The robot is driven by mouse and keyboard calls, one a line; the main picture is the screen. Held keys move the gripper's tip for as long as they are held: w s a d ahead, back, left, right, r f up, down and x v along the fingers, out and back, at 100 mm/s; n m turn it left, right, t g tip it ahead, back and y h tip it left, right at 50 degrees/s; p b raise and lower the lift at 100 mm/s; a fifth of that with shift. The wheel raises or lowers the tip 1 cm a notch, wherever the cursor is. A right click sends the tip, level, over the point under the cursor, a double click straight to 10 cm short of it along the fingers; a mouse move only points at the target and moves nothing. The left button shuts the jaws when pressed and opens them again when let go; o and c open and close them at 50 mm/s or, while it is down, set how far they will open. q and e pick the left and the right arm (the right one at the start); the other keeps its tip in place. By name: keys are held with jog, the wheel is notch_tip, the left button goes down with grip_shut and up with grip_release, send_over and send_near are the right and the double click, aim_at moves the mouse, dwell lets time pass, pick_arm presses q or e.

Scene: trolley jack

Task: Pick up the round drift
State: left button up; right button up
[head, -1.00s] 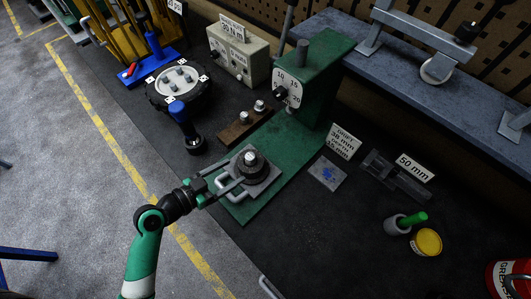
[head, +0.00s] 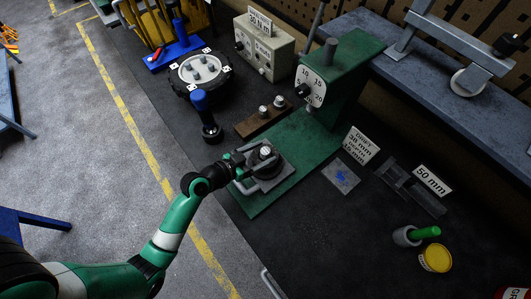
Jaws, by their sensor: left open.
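Two small silver pieces, which look like drifts, stand on a brown block (head: 252,124) beside the green press (head: 340,75); one is the left piece (head: 263,110), the other the right piece (head: 279,101). I cannot tell which is the round drift. A grey plate with handles (head: 272,182) lies on the press base, bearing a dark ring with a silver top (head: 265,153). My left gripper (head: 246,165) is open at the left side of this ring, partly hiding it and the plate; contact is unclear. My right gripper is not in view.
A sign reading drift, 38 mm (head: 363,146) stands behind a pad with a blue mark (head: 341,176). A grey cup with a green-handled item (head: 408,236) and a yellow tin (head: 435,257) are at right.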

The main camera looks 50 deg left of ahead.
pick_arm(q)
jog(key=shift+x, duration=0.85)
grip_shut()
jog(key=shift+r, duration=0.1)
dwell(0.6)
